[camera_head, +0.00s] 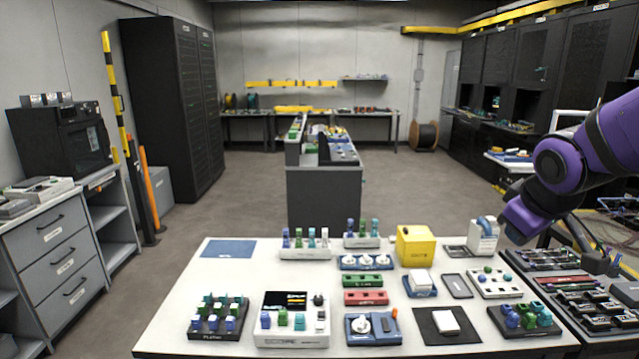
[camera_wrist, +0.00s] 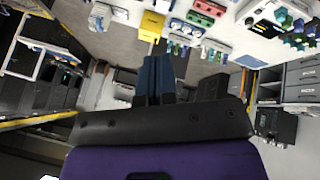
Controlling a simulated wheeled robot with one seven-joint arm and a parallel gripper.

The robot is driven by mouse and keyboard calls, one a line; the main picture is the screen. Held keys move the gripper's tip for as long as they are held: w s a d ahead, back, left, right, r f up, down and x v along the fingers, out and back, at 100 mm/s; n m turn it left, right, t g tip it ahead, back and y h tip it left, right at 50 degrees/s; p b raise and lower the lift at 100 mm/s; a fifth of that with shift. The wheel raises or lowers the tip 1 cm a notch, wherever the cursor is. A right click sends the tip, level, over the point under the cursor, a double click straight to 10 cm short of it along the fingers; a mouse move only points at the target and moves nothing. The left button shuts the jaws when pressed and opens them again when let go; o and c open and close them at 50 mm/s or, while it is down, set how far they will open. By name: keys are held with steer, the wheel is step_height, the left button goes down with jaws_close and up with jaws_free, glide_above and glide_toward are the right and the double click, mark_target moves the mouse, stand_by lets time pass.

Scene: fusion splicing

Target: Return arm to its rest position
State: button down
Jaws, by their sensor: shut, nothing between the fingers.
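My purple arm (camera_head: 590,145) reaches in from the right edge of the head view, above the right end of the white table (camera_head: 215,305). Its lower purple part (camera_head: 525,220) is beside the white tape dispenser at the table's back right corner in the picture. I cannot clearly make out the fingers in the head view. In the wrist view my gripper (camera_wrist: 158,75) shows its dark fingers shut together and empty. They are clear of the table items, which appear upside down along the top of that view.
The table holds many racks and devices, among them a yellow box (camera_head: 415,246), a red block (camera_head: 366,297) and a black pad (camera_head: 447,340). A side bench with dark trays (camera_head: 590,300) lies at the right. Grey drawers (camera_head: 50,255) stand left. Open floor (camera_head: 235,205) lies behind.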

steer(key=s+a+r+m, duration=0.1)
steer(key=s+r+m, duration=0.1)
steer(key=s, duration=0.6)
steer(key=s+a+r+m+g+y, duration=0.1)
steer(key=s+a+r+m, duration=0.1)
steer(key=s, duration=0.6)
step_height(320, 180, up, 2)
steer(key=shift+s+r+m+y, duration=0.1)
steer(key=shift+s+m+y, duration=0.2)
steer(key=shift+m, duration=0.2)
